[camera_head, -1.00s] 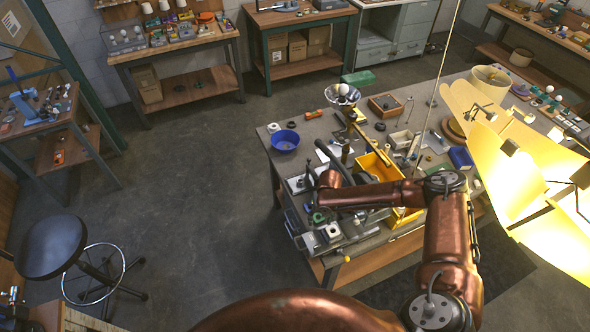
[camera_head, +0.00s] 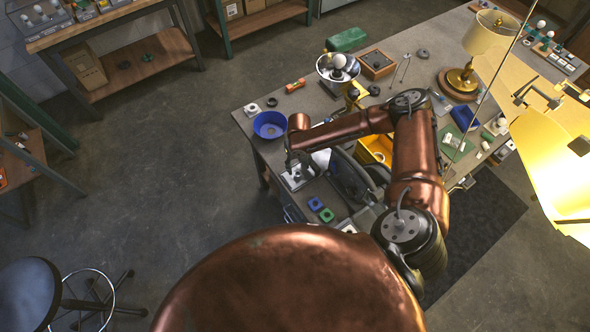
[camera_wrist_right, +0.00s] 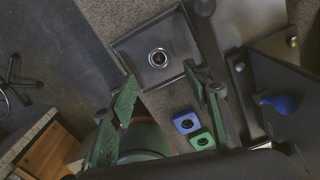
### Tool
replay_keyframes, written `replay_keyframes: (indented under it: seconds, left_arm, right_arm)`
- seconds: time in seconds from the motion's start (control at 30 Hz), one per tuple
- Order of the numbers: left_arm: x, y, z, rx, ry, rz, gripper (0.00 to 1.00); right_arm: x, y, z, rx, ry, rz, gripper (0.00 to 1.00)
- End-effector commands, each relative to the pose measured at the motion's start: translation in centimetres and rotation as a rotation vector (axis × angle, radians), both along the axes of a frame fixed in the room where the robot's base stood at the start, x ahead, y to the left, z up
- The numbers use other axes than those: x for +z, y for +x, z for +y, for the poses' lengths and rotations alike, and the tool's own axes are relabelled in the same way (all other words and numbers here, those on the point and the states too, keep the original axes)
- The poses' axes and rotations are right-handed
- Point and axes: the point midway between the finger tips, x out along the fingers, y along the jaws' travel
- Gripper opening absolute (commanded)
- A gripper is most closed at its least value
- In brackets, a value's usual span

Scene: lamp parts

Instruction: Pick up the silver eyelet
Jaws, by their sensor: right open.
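The silver eyelet (camera_wrist_right: 158,57) is a small bright ring with a dark centre, seen in the right wrist view. It lies within a grey square tray or plate (camera_wrist_right: 136,43), which shows in the head view as a pale square (camera_head: 288,182) at the bench's left edge. My right gripper (camera_wrist_right: 160,86) is open, its two green-padded fingers apart with nothing between them. The eyelet appears just beyond the fingertips, apart from them. In the head view my right gripper (camera_head: 291,160) is small and dark above the pale square, partly hiding it. My left gripper is in neither view.
A blue block (camera_wrist_right: 187,122) and a green block (camera_wrist_right: 201,139) lie beside the tray. A blue bowl (camera_head: 269,132) stands behind the gripper. A yellow bin (camera_head: 376,147) and lamp (camera_head: 488,38) are to the right. Open floor lies left of the bench.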

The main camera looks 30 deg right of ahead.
Motion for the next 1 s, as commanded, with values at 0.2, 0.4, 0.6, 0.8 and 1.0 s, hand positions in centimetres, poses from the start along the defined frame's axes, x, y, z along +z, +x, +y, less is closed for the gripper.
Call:
replay_keyframes:
  seconds: [0.2,0.4,0.6,0.8,1.0]
  left_arm:
    - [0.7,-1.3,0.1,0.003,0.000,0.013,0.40]
    - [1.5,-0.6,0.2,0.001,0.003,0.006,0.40]
    - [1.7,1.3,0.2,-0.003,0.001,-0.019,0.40]
    - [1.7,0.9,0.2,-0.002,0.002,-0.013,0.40]
    - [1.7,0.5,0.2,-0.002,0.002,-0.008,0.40]
  right_arm:
    - [-2.5,0.8,0.2,0.005,0.000,0.004,0.45]
    - [-5.5,1.0,-0.1,0.004,0.000,0.005,0.45]
    - [-6.5,1.0,-0.2,0.003,0.000,0.003,0.45]
    - [-6.5,1.0,-0.2,0.003,0.001,0.004,0.42]
    - [-6.5,1.0,-0.3,0.002,0.000,0.004,0.28]
